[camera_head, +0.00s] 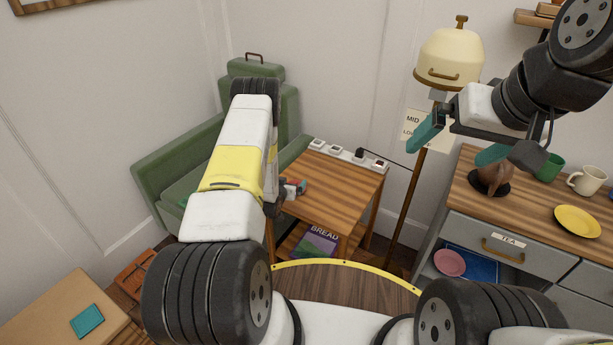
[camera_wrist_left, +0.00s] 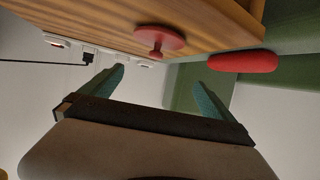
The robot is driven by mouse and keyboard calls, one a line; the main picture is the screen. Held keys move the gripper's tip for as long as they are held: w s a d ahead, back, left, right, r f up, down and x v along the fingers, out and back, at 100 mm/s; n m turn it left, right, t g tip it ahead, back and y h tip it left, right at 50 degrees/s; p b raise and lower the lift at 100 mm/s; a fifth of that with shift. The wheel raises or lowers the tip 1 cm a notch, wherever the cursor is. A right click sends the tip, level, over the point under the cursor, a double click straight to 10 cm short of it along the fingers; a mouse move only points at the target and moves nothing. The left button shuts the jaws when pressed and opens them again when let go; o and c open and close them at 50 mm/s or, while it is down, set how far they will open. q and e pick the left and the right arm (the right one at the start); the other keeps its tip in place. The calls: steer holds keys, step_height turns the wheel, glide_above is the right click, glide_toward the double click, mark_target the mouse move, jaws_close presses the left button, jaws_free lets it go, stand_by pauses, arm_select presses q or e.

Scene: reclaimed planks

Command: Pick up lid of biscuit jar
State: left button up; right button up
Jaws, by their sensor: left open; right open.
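A red disc with a small knob (camera_wrist_left: 160,38), which looks like the lid, is at the wooden table in the left wrist view. I cannot tell whether it sits on a jar; no jar body is clear there. My right gripper (camera_head: 458,142) is open and empty, raised in front of the right counter.
A red elongated thing (camera_wrist_left: 244,62) lies near the table edge. Several small white items (camera_head: 348,154) line the table's back edge. A green sofa (camera_head: 165,160) stands left. A lamp (camera_head: 450,55) stands behind.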

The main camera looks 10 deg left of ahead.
mark_target(295, 181)
arm_select(q)
steer(key=shift+s+d+f, duration=0.15)
steer(key=shift+s+f, duration=0.35)
steer(key=shift+f, duration=0.25)
steer(key=shift+d+f+h, duration=0.1)
steer(key=shift+f+h, duration=0.15)
steer(key=shift+h, duration=0.05)
steer(key=x, duration=0.7)
steer(key=shift+w+d+f, duration=0.1)
steer(key=shift+d+f, duration=0.15)
steer(key=shift+f, duration=0.1)
steer(key=c, duration=1.6)
steer(key=shift+o, duration=0.2)
steer(key=shift+r, duration=0.6)
jaws_close()
step_height(295, 181, up, 2)
steer(key=shift+r, duration=0.15)
steer(key=s+d, duration=0.3)
steer(key=s, duration=0.1)
steer(key=s+d+r, duration=0.1)
steer(key=s+d, duration=0.2)
steer(key=s, duration=0.2)
steer(key=s+d, duration=0.3)
steer(key=s, duration=0.1)
steer(key=shift+s+r, duration=0.2)
steer(key=shift+r, duration=0.05)
